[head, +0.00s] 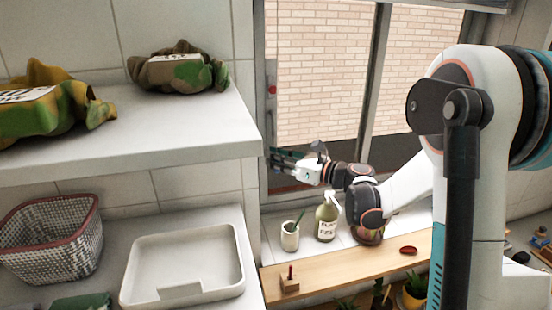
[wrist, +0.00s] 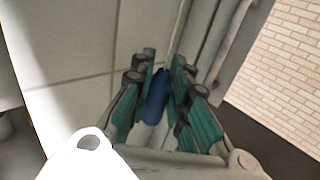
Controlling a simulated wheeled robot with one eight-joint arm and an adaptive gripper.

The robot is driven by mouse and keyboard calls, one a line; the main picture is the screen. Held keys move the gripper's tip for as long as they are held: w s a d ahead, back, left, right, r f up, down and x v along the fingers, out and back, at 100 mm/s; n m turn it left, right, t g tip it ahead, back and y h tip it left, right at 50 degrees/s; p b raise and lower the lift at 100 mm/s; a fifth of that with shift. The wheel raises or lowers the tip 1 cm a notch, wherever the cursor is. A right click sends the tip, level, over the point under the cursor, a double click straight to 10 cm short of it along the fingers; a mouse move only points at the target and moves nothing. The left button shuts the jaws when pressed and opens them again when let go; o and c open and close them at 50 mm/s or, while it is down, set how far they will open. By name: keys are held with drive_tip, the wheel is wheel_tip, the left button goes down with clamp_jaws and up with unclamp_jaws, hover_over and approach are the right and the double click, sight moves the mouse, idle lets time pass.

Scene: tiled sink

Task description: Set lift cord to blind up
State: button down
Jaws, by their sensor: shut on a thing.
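A blue cylindrical pull (wrist: 157,97), which looks like the end of the lift cord, stands between the teal fingers of my gripper (wrist: 163,80) in the wrist view. My gripper is shut on it. In the head view my gripper (head: 280,160) reaches left to the left side of the window frame, just right of the shelf edge. The pull is hidden there, and I cannot make out the cord's line. A grey slatted strip, apparently the blind (head: 480,4), shows at the top of the window. The glass below is uncovered.
A grey shelf (head: 180,130) with crumpled bags is close left of my gripper. A cup (head: 290,236), soap bottle (head: 326,222) and wooden board (head: 350,262) lie under my arm.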

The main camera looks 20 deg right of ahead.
sight(277, 172)
wheel_tip(277, 172, down, 5)
drive_tip(key=b, duration=0.3)
drive_tip(key=shift+b, duration=0.3)
drive_tip(key=c, duration=1.8)
unclamp_jaws()
drive_tip(key=o, duration=0.3)
drive_tip(key=shift+s+d+r, duration=0.15)
drive_tip(key=shift+s+d, duration=0.05)
drive_tip(key=shift+d, duration=0.05)
drive_tip(key=shift+o, duration=0.2)
drive_tip(key=shift+a, duration=0.1)
drive_tip(key=shift+w, duration=0.1)
drive_tip(key=v, duration=1.2)
